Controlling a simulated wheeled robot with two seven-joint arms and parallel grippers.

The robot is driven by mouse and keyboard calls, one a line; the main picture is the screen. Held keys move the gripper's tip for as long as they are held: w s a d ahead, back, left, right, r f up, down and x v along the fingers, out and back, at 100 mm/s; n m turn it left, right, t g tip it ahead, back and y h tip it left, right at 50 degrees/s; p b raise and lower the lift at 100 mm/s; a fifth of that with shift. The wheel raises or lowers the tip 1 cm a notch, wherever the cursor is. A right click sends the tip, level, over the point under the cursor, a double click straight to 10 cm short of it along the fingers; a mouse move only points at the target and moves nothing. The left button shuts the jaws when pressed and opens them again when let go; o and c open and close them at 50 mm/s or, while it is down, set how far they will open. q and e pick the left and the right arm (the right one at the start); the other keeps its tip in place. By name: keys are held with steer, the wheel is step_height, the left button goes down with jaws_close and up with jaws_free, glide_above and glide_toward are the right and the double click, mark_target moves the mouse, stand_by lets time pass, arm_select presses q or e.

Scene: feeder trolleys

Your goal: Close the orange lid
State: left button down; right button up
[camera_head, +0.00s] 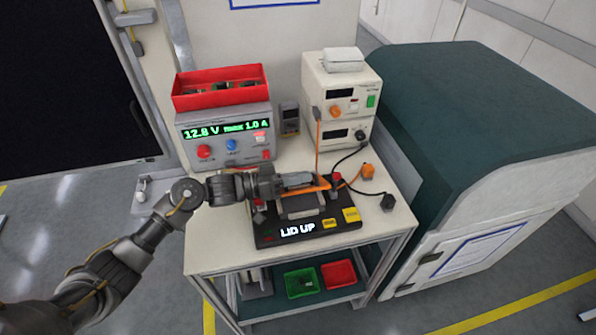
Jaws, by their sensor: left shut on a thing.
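A black test fixture (265,238) sits on the front of the trolley top, and its display reads "LID UP". The orange lid (308,190) shows as a thin orange edge above the fixture's bed, raised and partly hidden by my gripper. My left gripper (312,180) reaches in from the left, level over the back of the fixture. Its jaws are shut at the orange lid; the exact contact is hard to see. My right gripper is not in view.
A power supply (225,135) with a red bin (220,98) stands behind left. Stacked instruments (341,95) stand behind right, with an orange cable hanging down. An orange plug (368,171) and a black plug (388,203) lie right of the fixture. A green-topped cabinet (480,105) borders the trolley.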

arm_select(q)
steer(key=shift+s, duration=0.1)
stand_by(0.3)
steer(key=c, duration=1.5)
jaws_free()
steer(key=shift+f, duration=0.1)
steer(key=b+v, duration=0.3)
steer(key=v, duration=0.7)
steer(key=shift+a, duration=0.4)
steer(key=shift+s, duration=0.1)
